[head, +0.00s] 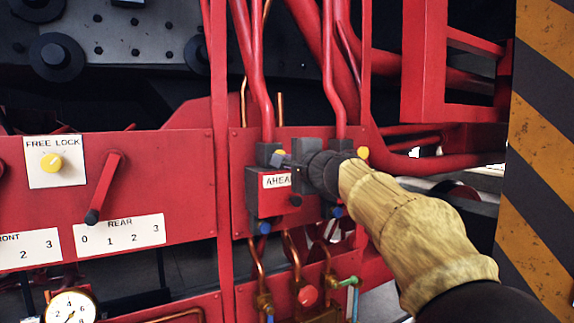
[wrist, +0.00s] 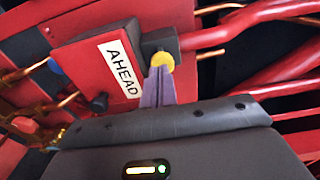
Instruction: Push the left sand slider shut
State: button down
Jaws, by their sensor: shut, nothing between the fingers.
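The left sand unit is a red box (head: 258,192) with a white AHEAD label, a dark block with a yellow knob above it and a blue knob below. It also shows in the wrist view (wrist: 85,62), tilted, with a small black knob at its lower corner. My gripper (head: 285,160) is shut and empty, its narrow fingertips at the yellow knob. In the wrist view the fingertips (wrist: 158,70) overlap the yellow knob (wrist: 162,62); I cannot tell whether they touch it. My gripper and arm hide most of the right unit, whose yellow knob (head: 363,152) shows.
Red pipes (head: 329,70) rise above the units. Copper pipes and brass valves (head: 264,304) sit below. To the left are a red lever (head: 104,185), a FREE LOCK knob (head: 51,163) and a gauge (head: 70,308). A striped post (head: 545,160) stands at the right.

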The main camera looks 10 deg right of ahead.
jog(key=b+v, duration=0.4)
jog(key=v, duration=0.8)
jog(key=shift+d+b, duration=0.25)
jog(key=shift+b, duration=0.15)
notch_tip(320, 180, down, 31)
jog(key=s+n+g+h, duration=0.2)
jog(key=n+g+h, duration=0.1)
jog(key=n+g, duration=0.3)
jog(key=s+d+f+n+g+h, duration=0.1)
jog(key=s+f+n+g, duration=0.3)
jog(key=s+f, duration=0.5)
jog(key=s+d+f+n+g+h+b, duration=0.1)
jog(key=s+f+n+g, duration=0.3)
jog(key=s+f, duration=0.6)
notch_tip(320, 180, down, 5)
jog(key=shift+f+h, duration=0.1)
jog(key=shift+h, duration=0.4)
jog(key=c, duration=2.1)
grip_release()
jog(key=shift+s, duration=0.1)
